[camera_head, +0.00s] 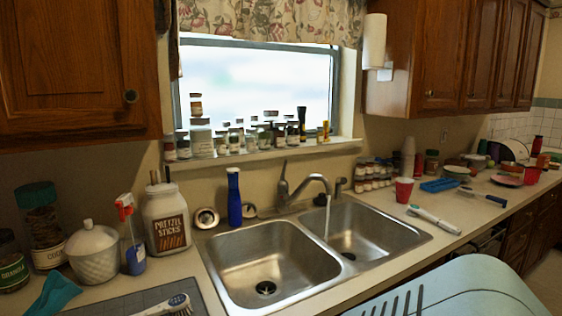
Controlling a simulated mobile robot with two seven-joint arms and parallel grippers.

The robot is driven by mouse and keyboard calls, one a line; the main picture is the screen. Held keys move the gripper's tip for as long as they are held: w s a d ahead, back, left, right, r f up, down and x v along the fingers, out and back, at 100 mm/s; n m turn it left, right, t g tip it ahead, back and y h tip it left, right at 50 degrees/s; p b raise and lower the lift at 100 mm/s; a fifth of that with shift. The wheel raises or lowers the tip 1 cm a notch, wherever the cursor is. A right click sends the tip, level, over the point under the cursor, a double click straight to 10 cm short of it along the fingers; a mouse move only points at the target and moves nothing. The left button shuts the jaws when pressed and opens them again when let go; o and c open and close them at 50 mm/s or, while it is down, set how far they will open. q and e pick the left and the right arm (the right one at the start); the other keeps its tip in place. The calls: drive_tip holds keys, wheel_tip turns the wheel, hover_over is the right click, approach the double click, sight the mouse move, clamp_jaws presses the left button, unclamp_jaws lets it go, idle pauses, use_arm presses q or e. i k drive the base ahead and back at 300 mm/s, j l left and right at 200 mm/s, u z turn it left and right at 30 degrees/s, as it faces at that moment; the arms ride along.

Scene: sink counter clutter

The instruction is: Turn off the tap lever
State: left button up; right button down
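The tap (311,182) stands behind the double sink, its spout curving out to the right over the right basin (375,229). The tap lever (284,170) rises from the tap body at its left side. A thin stream of water (327,219) falls from the spout near the divider between the basins. The left basin (260,262) looks empty, with a dark drain. Neither of my grippers shows in the head view, and nothing is seen touching the tap.
A blue bottle (234,199) stands behind the left basin, left of the tap. A pretzel jar (167,219) and other containers crowd the left counter. A red cup (404,190) and a blue tray (439,185) sit right. Jars line the windowsill (262,151). A pale blue slotted surface (455,290) fills the lower right.

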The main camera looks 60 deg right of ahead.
sight(282, 177)
drive_tip(key=k+l, duration=0.2)
drive_tip(key=l, duration=0.25)
drive_tip(key=k+l+u, duration=0.15)
drive_tip(key=l, duration=0.25)
drive_tip(key=k+l, duration=0.2)
drive_tip(key=l, duration=0.25)
drive_tip(key=k+l+u, duration=0.1)
drive_tip(key=l, duration=0.3)
drive_tip(key=k, duration=0.1)
